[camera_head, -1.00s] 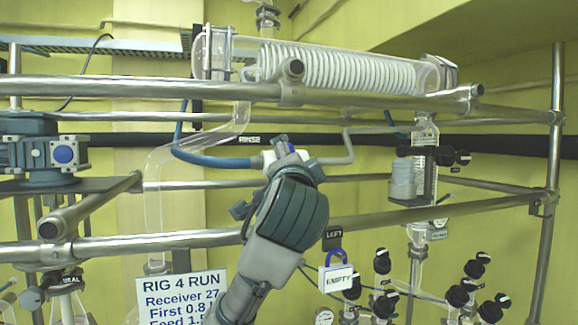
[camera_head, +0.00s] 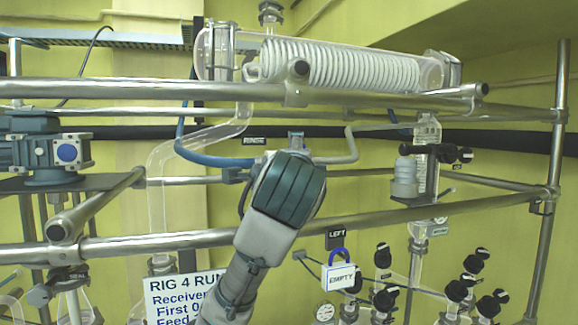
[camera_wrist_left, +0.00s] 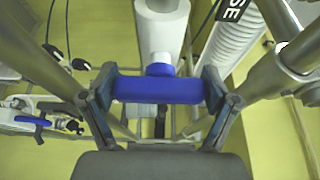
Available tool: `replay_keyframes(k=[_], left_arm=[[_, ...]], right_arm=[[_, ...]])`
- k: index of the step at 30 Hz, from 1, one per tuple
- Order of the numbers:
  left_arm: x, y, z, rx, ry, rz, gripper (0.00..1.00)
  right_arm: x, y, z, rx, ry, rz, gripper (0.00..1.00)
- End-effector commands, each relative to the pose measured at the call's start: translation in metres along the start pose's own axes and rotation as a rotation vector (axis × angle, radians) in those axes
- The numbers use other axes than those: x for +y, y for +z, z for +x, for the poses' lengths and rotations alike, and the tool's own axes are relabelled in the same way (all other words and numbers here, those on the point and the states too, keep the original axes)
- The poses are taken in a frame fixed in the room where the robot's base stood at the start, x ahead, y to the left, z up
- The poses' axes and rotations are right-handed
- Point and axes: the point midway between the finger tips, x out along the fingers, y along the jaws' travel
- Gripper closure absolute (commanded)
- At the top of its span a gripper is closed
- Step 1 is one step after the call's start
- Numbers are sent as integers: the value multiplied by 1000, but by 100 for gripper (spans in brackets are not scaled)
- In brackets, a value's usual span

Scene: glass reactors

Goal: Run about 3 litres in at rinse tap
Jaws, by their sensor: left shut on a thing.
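The rinse tap has a blue bar handle (camera_wrist_left: 158,90) across the middle of the left wrist view, with a pale tap body (camera_wrist_left: 160,30) behind it. My left gripper (camera_wrist_left: 157,92) is shut on this handle, one finger at each end. In the head view my left gripper (camera_head: 291,146) covers most of the tap, beside the RINSE label (camera_head: 254,141). A blue hose (camera_head: 205,157) reaches the tap from the left, and a grey pipe (camera_head: 347,150) leaves it to the right. Whether liquid flows cannot be seen. My right gripper is not in view.
Steel rails cross before and behind my arm, including a front rail (camera_head: 440,205). A glass coil condenser (camera_head: 340,68) lies above. A scaled glass vessel (camera_head: 426,165) stands right. A RIG 4 RUN sign (camera_head: 185,290) is lower left.

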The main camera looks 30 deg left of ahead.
Motion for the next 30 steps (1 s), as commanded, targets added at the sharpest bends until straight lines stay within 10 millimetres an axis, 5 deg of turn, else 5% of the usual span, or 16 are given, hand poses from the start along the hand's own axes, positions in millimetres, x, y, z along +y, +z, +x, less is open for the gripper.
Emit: replay_keyframes(k=[9, 10, 11, 22, 30], left_arm=[[8, -9, 2, 8, 19, 20, 48], [8, -9, 2, 8, 19, 20, 8], [8, -9, 2, 7, 19, 20, 1], [5, -1, -8, 6, 11, 9, 0], [3, 9, -67, 2, 5, 5, 0]], right_arm=[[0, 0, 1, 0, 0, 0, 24], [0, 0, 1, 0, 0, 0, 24], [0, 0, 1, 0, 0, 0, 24], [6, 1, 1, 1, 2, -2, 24], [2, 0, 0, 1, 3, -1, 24]])
